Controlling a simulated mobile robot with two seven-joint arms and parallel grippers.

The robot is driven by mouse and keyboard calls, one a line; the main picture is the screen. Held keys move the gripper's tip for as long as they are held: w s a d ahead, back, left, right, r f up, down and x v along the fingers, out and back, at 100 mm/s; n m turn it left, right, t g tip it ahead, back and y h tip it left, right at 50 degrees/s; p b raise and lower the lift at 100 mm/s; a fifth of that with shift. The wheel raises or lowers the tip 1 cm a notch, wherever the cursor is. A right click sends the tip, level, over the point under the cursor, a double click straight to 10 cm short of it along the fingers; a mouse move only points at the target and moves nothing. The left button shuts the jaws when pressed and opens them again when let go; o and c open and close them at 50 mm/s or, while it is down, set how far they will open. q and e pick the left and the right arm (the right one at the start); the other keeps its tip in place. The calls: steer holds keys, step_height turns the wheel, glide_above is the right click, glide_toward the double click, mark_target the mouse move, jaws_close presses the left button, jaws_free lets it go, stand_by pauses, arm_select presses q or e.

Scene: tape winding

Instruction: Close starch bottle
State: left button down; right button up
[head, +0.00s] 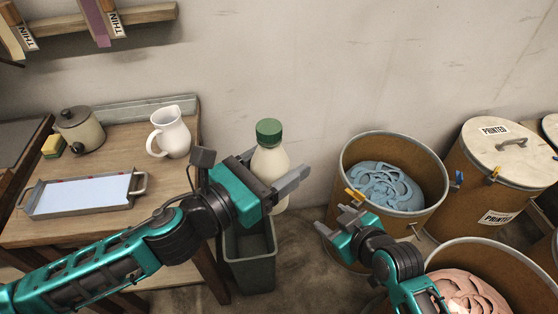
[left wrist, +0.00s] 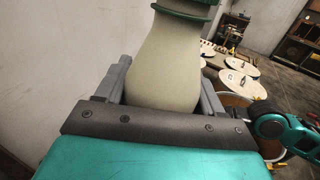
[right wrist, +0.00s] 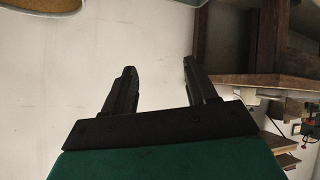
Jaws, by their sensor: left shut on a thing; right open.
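The starch bottle (head: 269,163) is cream-coloured, with a green cap (head: 269,131) on its top. It stands roughly upright in my left gripper (head: 272,182), which is shut around its body above the floor, to the right of the wooden table. In the left wrist view the bottle's body (left wrist: 165,75) sits between the two fingers, and the lower edge of the green part (left wrist: 185,12) shows at the top. My right gripper (head: 336,222) is open and empty, lower and to the right of the bottle. In the right wrist view its fingers (right wrist: 160,92) stand apart with nothing between them.
The wooden table (head: 115,150) at left holds a white jug (head: 170,133), a lidded pot (head: 79,130), a sponge (head: 53,146) and a metal tray (head: 50,206). A grey bin (head: 250,262) stands below the bottle. Brown drums (head: 410,218) fill the right side.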

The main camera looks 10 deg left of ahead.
steer(key=w+a+r+n+g+y, duration=0.2)
steer(key=w+a+r+n+g, duration=0.1)
steer(key=w+a+r+n, duration=0.4)
step_height(320, 180, up, 30)
steer(key=n+g+h, duration=0.6)
steer(key=n+h, duration=0.1)
steer(key=n, duration=2)
glide_above(269, 126)
steer(key=shift+w+a+f, duration=0.1)
steer(key=shift+w+f, duration=0.1)
steer(key=shift+w, duration=0.25)
steer(key=shift+s+r+n+h, duration=0.3)
steer(key=shift+s+r+h, duration=0.1)
steer(key=shift+s, duration=0.1)
steer(key=shift+f, duration=4.05)
